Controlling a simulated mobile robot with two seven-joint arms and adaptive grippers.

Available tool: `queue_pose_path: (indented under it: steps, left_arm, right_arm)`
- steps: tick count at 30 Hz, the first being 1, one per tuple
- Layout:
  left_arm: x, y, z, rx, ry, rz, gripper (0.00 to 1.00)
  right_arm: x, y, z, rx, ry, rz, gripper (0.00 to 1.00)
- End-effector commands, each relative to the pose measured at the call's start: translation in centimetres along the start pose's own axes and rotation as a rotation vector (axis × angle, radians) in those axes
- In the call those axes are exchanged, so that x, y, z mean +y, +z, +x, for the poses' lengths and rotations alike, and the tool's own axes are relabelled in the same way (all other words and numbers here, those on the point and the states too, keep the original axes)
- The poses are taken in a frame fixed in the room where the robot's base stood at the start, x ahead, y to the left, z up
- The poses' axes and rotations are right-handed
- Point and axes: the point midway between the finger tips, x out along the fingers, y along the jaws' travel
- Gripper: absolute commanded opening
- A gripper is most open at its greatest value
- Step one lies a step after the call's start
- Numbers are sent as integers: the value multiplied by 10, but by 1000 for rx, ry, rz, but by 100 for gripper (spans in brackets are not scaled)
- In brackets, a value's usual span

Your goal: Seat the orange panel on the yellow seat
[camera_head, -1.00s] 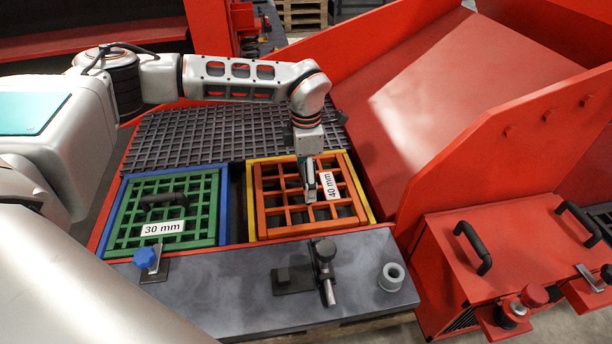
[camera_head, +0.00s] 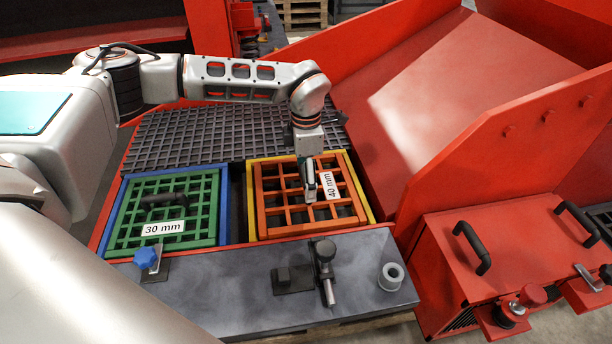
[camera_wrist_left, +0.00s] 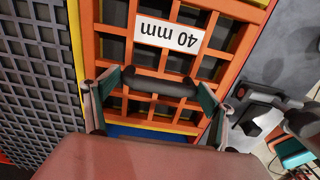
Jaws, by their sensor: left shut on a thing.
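The orange panel (camera_head: 290,228) is a square grid with a "40 mm" label and lies within the yellow seat (camera_head: 251,205). The yellow rim shows along its left, back and right sides. I cannot tell whether the panel rests fully flat. My left gripper (camera_head: 311,192) points down over the panel's middle and is shut on its dark handle. In the left wrist view the two fingers (camera_wrist_left: 160,88) are at the ends of the handle, with the orange panel (camera_wrist_left: 90,50) below and a yellow strip of the seat (camera_wrist_left: 75,40) beside it. My right gripper is out of view.
A green "30 mm" panel (camera_head: 122,222) sits in a blue frame (camera_head: 110,205) to the left. A dark front ledge (camera_head: 220,285) carries a blue knob (camera_head: 145,257), a black clamp (camera_head: 325,255) and a grey ring (camera_head: 391,277). A red chute wall (camera_head: 440,190) rises at right.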

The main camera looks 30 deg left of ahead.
Motion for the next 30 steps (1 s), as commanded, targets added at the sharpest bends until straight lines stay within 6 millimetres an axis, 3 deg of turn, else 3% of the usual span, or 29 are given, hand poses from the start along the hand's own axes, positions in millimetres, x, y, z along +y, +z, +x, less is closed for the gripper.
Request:
queue_pose_path:
  steps: [30]
  left_arm:
    - [1, 1, 7, -3, 2, 0, 29]
  right_arm:
    - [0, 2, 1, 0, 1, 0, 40]
